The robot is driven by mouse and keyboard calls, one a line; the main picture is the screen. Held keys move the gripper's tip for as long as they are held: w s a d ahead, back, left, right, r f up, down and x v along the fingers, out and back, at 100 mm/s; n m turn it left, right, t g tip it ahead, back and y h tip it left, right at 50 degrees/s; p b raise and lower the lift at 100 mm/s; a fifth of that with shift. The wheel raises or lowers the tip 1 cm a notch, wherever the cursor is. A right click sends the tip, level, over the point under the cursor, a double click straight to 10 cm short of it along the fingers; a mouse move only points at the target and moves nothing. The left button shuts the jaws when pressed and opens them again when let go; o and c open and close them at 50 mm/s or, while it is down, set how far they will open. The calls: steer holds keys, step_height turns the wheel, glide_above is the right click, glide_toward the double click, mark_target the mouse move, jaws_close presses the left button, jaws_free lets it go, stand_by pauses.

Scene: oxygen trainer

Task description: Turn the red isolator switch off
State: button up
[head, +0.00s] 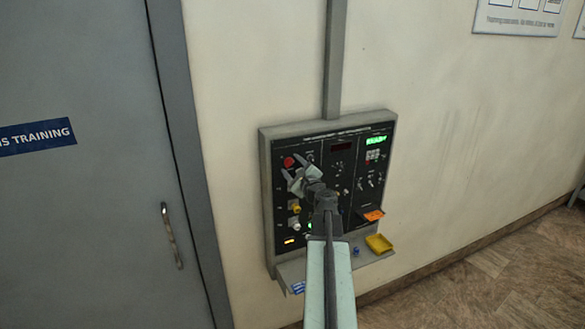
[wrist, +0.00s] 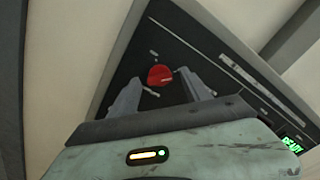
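A round red knob (head: 288,161), which looks like the red isolator switch, sits at the upper left of a dark control panel (head: 350,205) on the wall. In the wrist view the red knob (wrist: 160,75) shows between my two fingers, slightly beyond their tips. My gripper (head: 294,177) is open and empty, in front of the panel's upper left, just below the knob in the head view. Its fingers also show in the wrist view (wrist: 159,84), apart on either side of the knob. I cannot tell whether they touch it. The knob's switch position is too small to read.
A shelf below holds a yellow tray (head: 379,243). A grey door (head: 90,200) with a handle stands left. A conduit (head: 335,60) runs above.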

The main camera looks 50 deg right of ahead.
jaws_close()
steer(key=shift+n, duration=0.4)
steer(key=n, duration=0.3)
steer(key=shift+n, duration=0.4)
steer(key=n, duration=1.3)
steer(key=shift+n, duration=0.3)
steer(key=shift+a, duration=0.1)
